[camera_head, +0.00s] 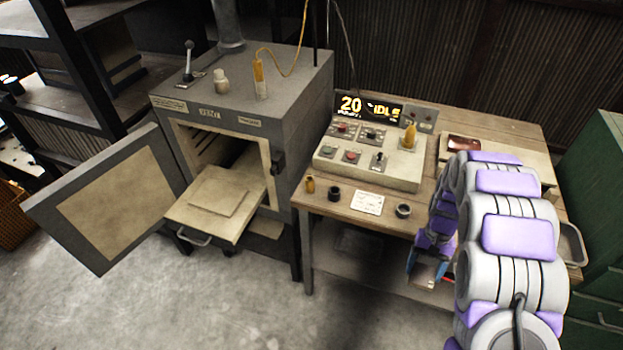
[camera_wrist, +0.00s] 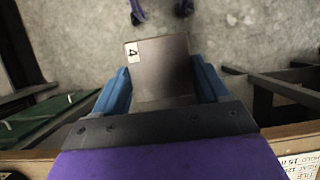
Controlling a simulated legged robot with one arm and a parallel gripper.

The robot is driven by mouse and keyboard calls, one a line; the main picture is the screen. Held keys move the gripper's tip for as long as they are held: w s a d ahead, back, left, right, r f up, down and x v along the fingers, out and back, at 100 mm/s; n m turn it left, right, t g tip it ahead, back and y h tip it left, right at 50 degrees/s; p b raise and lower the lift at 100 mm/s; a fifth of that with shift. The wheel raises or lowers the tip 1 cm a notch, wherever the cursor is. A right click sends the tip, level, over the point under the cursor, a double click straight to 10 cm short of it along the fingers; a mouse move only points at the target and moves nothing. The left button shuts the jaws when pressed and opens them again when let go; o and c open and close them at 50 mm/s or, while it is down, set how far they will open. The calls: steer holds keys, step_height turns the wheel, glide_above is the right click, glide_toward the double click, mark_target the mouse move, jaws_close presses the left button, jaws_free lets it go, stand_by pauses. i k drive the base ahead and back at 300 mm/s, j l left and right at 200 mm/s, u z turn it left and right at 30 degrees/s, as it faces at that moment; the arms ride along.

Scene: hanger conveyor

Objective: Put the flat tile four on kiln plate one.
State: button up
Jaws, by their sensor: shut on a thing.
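My gripper (camera_wrist: 163,76) is shut on flat tile four (camera_wrist: 160,62), a square grey-brown tile with a white label reading 4, held between the blue fingers. In the head view, my gripper (camera_head: 428,266) hangs in front of the workbench's front edge, with the tile (camera_head: 424,275) partly visible at its tip. A pale plate (camera_head: 222,208) is pulled out of the open kiln at the left, with a raised square area on top and a handle in front. I cannot read a number on it. The gripper is to the right of this plate and apart from it.
The kiln (camera_head: 290,88) has its door (camera_head: 118,195) swung open to the left. The workbench (camera_head: 325,205) carries a control box (camera_head: 375,168), small jars, a card (camera_head: 367,203) and a reddish tile (camera_head: 464,144). A green cabinet (camera_head: 595,215) stands right. Floor before the kiln is clear.

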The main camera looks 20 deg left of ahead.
mark_target(225, 191)
steer(key=j, duration=1.05)
steer(key=k+j, duration=0.15)
steer(key=j, duration=0.9)
steer(key=i+j, duration=0.1)
steer(key=j, duration=0.45)
steer(key=i+j, duration=0.1)
steer(key=j, duration=0.4)
steer(key=i+j, duration=0.1)
steer(key=j, duration=0.45)
steer(key=i, duration=0.1)
